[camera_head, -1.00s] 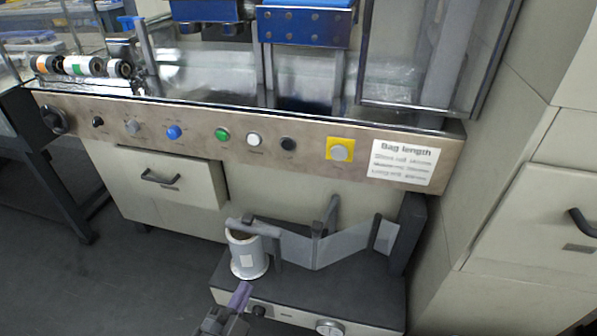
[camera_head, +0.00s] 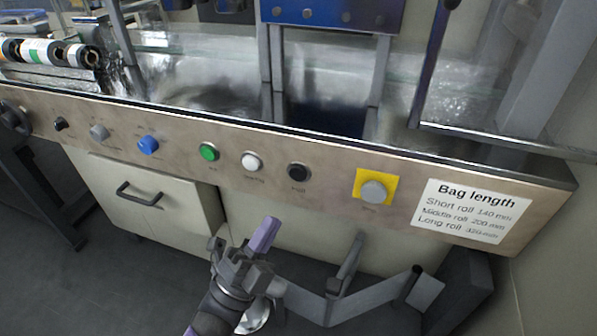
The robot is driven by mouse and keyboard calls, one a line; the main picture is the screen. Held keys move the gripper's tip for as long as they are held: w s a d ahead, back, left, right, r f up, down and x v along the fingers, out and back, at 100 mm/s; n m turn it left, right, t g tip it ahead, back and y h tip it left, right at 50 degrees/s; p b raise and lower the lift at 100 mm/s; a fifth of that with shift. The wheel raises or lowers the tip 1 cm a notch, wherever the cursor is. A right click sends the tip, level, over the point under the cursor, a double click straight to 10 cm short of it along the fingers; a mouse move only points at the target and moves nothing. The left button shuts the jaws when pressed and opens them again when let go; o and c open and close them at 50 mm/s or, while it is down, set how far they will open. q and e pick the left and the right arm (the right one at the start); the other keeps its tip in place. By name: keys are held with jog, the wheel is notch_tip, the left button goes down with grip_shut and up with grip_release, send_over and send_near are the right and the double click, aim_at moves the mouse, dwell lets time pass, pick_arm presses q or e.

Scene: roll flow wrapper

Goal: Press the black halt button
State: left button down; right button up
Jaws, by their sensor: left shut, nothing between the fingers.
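The black halt button (camera_head: 299,172) is on the beige control panel (camera_head: 330,190), between the white button (camera_head: 252,161) and the grey knob on a yellow plate (camera_head: 374,191). It is uncovered. My left gripper (camera_head: 265,236) is shut and empty, its purple fingers pointing up toward the panel. It is below and a little left of the black button, apart from it in the picture. My right gripper is not in view.
A green button (camera_head: 209,152), a blue button (camera_head: 148,145) and darker knobs sit further left on the panel. A bag length label (camera_head: 466,210) is at right. Below are a drawer (camera_head: 150,195) and a grey bracket (camera_head: 345,300) near my gripper.

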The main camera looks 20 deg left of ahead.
aim_at(298, 174)
pick_arm(q)
jog(key=w+b, duration=0.4)
jog(key=w, duration=0.4)
jog(key=shift+w+d, duration=0.15)
jog(key=shift+w, duration=0.1)
dwell(0.4)
dwell(0.7)
dwell(0.6)
jog(key=shift+w+f, duration=0.1)
jog(key=shift+w, duration=0.25)
